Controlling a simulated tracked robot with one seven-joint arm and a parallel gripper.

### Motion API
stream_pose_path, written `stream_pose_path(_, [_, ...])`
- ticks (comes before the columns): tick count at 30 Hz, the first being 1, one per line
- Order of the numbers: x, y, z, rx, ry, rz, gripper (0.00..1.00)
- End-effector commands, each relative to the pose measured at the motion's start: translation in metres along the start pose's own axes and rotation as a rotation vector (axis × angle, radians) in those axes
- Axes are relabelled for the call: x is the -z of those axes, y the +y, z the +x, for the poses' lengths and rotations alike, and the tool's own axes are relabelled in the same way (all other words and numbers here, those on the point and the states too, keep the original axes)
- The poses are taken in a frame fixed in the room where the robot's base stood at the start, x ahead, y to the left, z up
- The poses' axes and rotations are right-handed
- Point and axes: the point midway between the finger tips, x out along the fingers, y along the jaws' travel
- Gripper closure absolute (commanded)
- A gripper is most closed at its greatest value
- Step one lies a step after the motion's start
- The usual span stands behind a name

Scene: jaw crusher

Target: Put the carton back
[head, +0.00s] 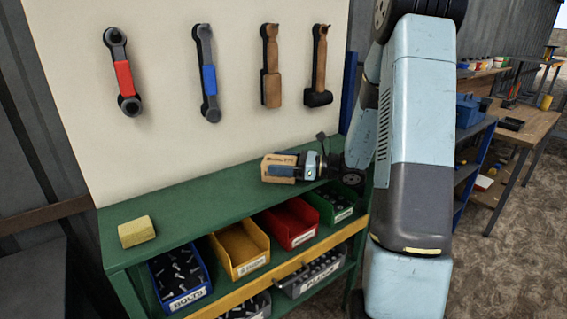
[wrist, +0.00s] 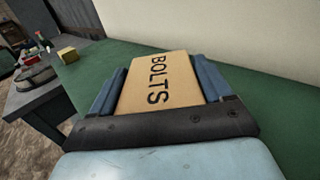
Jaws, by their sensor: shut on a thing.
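The carton is a tan box marked BOLTS; it shows in the wrist view (wrist: 158,82) between the two blue fingers of my gripper (wrist: 162,88). In the head view the carton (head: 279,166) is at the back of the green bench top (head: 200,208), right of its middle, below the hanging hammers. My gripper (head: 290,168) is shut on the carton from the right, with the arm reaching in from the right. I cannot tell whether the carton rests on the bench or is just above it.
A yellow block (head: 136,231) lies at the bench's left end. Below are blue (head: 180,278), yellow (head: 239,249), red (head: 290,224) and green (head: 334,204) bins. Wrenches and hammers hang on the pale board (head: 160,150) behind. The bench top between block and carton is clear.

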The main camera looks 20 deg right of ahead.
Motion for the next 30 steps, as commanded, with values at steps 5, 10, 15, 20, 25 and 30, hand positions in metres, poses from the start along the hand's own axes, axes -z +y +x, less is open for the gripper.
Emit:
stream_pose_path(5, [0.001, 0.0, 0.0, 0.001, 0.0, 0.001, 0.09])
stream_pose_path(10, [0.001, 0.0, -0.001, 0.001, 0.0, 0.001, 0.0])
stream_pose_path(15, [0.0, 0.0, -0.001, 0.001, 0.0, 0.0, 0.0])
stream_pose_path(20, [-0.001, -0.001, -0.011, 0.004, 0.0, 0.0, 0.0])
stream_pose_path(25, [-0.001, -0.002, -0.04, 0.006, 0.0, 0.001, 0.0])
stream_pose_path(30, [-0.001, -0.001, -0.073, 0.006, 0.0, 0.001, 0.0])
